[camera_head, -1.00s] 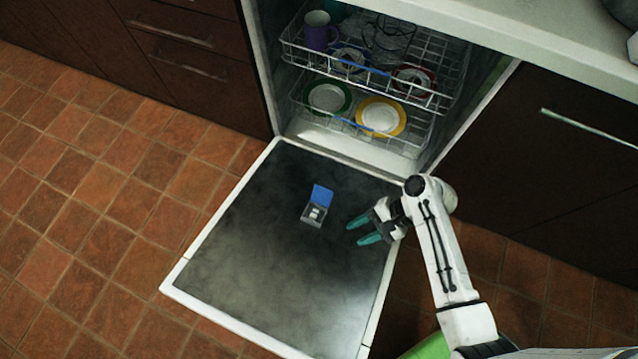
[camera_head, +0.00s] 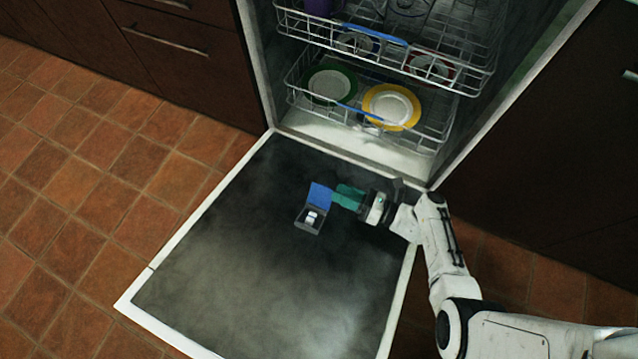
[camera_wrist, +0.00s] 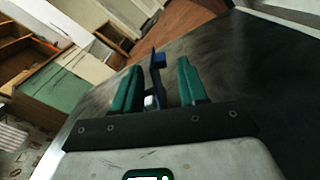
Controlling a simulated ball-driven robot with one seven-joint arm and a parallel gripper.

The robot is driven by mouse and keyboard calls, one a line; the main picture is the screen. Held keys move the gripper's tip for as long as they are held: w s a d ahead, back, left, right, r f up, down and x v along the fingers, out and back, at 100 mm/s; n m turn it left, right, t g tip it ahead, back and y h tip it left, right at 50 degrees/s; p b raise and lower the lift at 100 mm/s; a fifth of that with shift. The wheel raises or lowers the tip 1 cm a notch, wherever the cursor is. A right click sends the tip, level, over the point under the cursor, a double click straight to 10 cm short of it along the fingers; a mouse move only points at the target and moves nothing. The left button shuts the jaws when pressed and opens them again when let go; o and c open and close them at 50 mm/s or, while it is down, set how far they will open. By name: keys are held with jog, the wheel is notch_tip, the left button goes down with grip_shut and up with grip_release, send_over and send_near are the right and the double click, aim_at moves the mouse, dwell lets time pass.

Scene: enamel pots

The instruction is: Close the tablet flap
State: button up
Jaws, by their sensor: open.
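A small grey dispenser box (camera_head: 308,221) lies on the open dishwasher door. Its blue flap (camera_head: 319,195) stands open at the far side of the box. A white tablet (camera_head: 311,217) shows in the open compartment. My gripper (camera_head: 345,197) is low over the door, its green fingertips just right of the flap. In the wrist view, the flap (camera_wrist: 158,62) appears edge-on in the gap between the two spread fingers of my gripper (camera_wrist: 158,82), with the tablet (camera_wrist: 149,101) below it. I cannot tell whether a finger touches the flap.
The dishwasher door (camera_head: 250,270) is flat and clear around the box. The lower rack (camera_head: 440,137) holds a green-rimmed plate (camera_head: 330,86) and a yellow-rimmed plate (camera_head: 391,107). The upper rack (camera_head: 470,83) hangs above it.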

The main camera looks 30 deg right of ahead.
aim_at(322, 195)
jog(key=b+x, duration=0.1)
jog(key=x, duration=0.6)
jog(key=shift+w+a+b, duration=0.2)
jog(key=shift+b, duration=0.2)
grip_shut()
